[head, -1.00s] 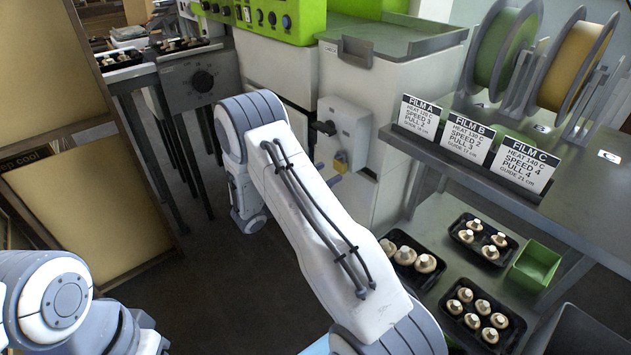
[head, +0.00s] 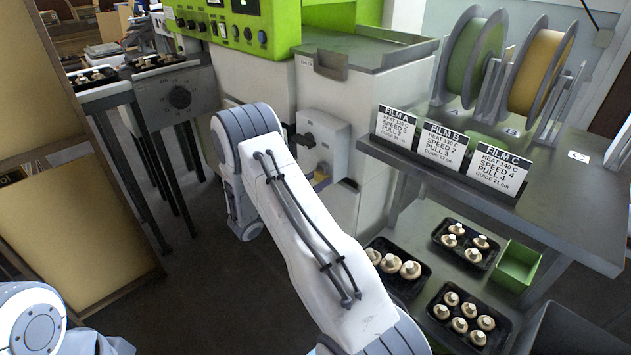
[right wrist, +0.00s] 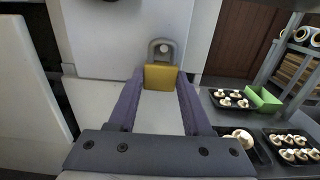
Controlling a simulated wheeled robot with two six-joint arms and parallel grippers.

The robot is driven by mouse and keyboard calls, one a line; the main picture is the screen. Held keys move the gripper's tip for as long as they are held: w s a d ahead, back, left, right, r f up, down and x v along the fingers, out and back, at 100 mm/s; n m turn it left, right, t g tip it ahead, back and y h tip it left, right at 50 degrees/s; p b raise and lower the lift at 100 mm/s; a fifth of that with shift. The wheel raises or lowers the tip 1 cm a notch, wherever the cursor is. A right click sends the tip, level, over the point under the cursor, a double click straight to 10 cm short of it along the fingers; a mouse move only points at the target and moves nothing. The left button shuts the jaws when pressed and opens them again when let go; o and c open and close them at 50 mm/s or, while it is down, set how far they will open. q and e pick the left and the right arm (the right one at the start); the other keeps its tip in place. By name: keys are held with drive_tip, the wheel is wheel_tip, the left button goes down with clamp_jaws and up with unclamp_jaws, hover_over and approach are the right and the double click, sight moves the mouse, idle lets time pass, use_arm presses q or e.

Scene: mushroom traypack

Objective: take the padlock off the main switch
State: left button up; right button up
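The yellow padlock (right wrist: 160,77) hangs by its grey shackle from the front of the switch box in the right wrist view. In the head view, a small part of the padlock (head: 321,172) shows beside my right arm, below the dark knob of the main switch (head: 304,140) on its light grey box (head: 330,131). My right gripper (right wrist: 161,78) has its two purple fingers apart, one on each side of the padlock body. The gaps are very narrow, and contact is hard to judge. My left gripper is outside the view.
The white machine (head: 350,85) stands behind the switch box. To the right is a grey table (head: 570,215) with film cards (head: 443,145) and spools. Below are mushroom trays (head: 467,246) and a green bin (head: 517,266). Dark floor (head: 200,290) is clear to the left.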

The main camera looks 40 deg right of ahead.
drive_tip(key=shift+r, duration=0.2)
drive_tip(key=shift+r+p, duration=0.4)
drive_tip(key=shift+p, duration=0.15)
drive_tip(key=shift+a, duration=0.1)
drive_tip(key=a+p, duration=0.1)
drive_tip(key=a, duration=0.6)
drive_tip(key=shift+s+a, duration=0.15)
drive_tip(key=shift+s, duration=0.15)
idle(0.7)
